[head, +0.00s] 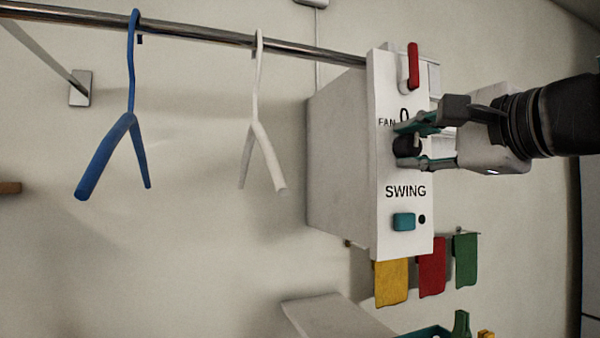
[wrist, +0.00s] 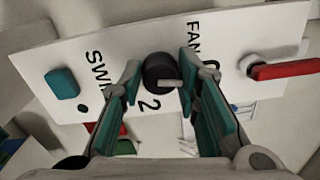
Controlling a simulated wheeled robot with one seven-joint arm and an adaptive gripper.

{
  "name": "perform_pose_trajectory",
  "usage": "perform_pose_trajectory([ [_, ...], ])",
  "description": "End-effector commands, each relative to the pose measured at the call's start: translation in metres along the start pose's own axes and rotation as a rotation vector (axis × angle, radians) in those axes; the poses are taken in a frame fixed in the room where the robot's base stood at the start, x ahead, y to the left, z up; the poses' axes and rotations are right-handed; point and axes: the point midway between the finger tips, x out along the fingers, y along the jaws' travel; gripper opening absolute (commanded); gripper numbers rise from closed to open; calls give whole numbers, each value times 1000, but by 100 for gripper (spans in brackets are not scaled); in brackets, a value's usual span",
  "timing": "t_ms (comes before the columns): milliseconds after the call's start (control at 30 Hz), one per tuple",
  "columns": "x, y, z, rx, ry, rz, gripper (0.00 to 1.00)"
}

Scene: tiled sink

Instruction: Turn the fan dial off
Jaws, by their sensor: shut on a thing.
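The black fan dial (head: 405,145) is on the white control panel (head: 390,220), below the "FAN" and "0" labels. In the wrist view the dial (wrist: 158,72) has a white pointer mark that points right, roughly toward the side where the "0" is printed. A "2" shows below the dial in that view. My gripper (head: 408,144) reaches in from the right, with one finger above the dial and one below. In the wrist view my gripper (wrist: 160,76) has a finger on each side of it, shut on it. The fingers partly cover the panel labels.
A red lever (head: 414,66) is above the dial, and a teal swing button (head: 404,222) is below. A blue hanger (head: 120,140) and a white hanger (head: 257,130) hang from a metal rail (head: 215,36) at left. Yellow, red and green cloths (head: 391,282) hang under the panel.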

Motion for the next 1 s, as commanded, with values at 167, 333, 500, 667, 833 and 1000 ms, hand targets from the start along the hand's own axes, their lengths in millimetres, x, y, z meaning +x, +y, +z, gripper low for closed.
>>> perform_pose_trajectory([
  [167,1,3,0,-98,-2,0,2],
  [333,1,2,0,-155,-2,1,2],
  [500,1,1,1,-183,-2,1,2],
  [667,1,1,1,-190,-2,1,2],
  [833,1,1,1,-190,-3,1,2],
  [1000,1,1,1,-189,-3,1,48],
])
